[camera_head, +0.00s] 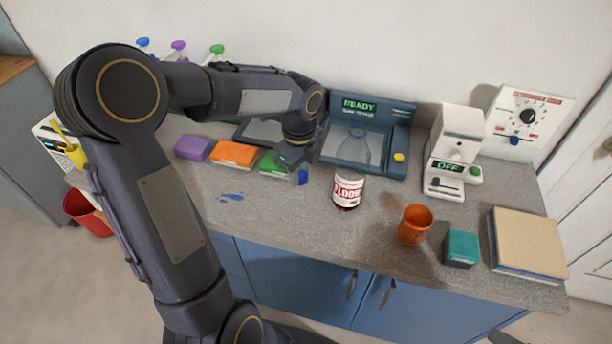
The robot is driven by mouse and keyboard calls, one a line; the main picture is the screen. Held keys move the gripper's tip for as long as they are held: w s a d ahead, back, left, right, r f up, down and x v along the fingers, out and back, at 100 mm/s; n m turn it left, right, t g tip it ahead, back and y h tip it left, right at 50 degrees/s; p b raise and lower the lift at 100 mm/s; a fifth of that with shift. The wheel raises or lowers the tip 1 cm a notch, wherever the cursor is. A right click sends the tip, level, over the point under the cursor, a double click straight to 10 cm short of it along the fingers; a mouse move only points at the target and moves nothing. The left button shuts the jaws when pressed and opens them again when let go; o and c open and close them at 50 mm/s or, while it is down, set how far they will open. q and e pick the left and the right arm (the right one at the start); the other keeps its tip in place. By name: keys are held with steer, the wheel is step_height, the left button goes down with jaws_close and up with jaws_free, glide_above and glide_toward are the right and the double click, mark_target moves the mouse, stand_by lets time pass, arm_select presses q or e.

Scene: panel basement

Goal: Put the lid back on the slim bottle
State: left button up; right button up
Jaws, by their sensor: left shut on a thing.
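A clear slim bottle (350,182) with a red and white label and dark red contents at its bottom stands upright on the grey counter. No lid shows on its neck. My left gripper (297,168) points down to the left of the bottle, apart from it, at about the height of its middle. It is shut on a small blue piece (303,177), which looks like the lid; the fingers hide part of it.
Purple, orange and green sponges (235,154) lie left of the gripper. A dark teal machine reading READY (368,115) stands behind the bottle. An orange cup (414,224), teal box (461,248), books (527,243) and a white device (455,150) are to the right. The counter's front middle is clear.

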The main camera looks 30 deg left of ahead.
arm_select(q)
steer(key=s+r+b, duration=0.1)
steer(key=s+r, duration=0.6)
steer(key=s, duration=0.4)
steer(key=shift+s+a, duration=0.25)
steer(key=shift+a, duration=0.2)
